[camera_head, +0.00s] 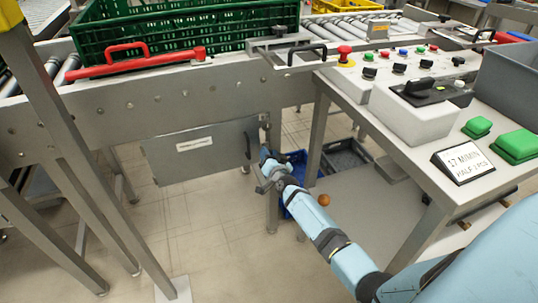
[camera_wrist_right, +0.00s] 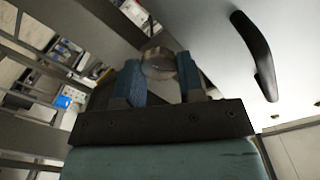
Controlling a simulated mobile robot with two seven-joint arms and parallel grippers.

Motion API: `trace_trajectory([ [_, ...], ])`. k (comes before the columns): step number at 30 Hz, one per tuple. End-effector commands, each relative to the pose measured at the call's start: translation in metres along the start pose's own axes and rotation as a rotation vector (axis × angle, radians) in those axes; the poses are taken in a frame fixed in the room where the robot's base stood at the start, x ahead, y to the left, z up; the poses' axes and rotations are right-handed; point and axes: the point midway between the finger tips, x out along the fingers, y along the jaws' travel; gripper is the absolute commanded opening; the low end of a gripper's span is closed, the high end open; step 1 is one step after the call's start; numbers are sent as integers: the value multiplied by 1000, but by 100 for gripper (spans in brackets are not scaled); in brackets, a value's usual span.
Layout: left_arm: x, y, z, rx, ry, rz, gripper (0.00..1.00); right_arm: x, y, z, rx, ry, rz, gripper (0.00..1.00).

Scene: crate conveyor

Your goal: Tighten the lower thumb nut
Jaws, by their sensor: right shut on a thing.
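My right gripper (camera_head: 267,162) is at the right edge of the grey hinged panel (camera_head: 190,160) under the conveyor, low beside the black handle. In the right wrist view its two blue-padded fingers (camera_wrist_right: 160,76) are shut on a round metal thumb nut (camera_wrist_right: 158,63), one finger on each side. In the head view the gripper hides this nut. A small fitting (camera_head: 262,118) shows above it at the panel's upper right corner; I cannot tell if it is another nut. My left gripper is in neither view.
The black handle (camera_head: 248,145) stands close to the gripper; it also shows in the right wrist view (camera_wrist_right: 257,55). A conveyor leg (camera_head: 272,205) and a blue bin (camera_head: 297,170) are near my right arm. An orange ball (camera_head: 323,200) lies below the control desk.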

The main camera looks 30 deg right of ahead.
Motion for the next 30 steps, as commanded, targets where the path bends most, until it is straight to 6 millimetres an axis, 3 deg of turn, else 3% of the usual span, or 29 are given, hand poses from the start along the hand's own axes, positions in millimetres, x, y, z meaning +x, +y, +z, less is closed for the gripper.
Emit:
trace_trajectory([
  [18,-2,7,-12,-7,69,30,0,-1,2,2,570,0,1,12],
  [30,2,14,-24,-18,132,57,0,-1,3,3,794,-1,2,12],
])
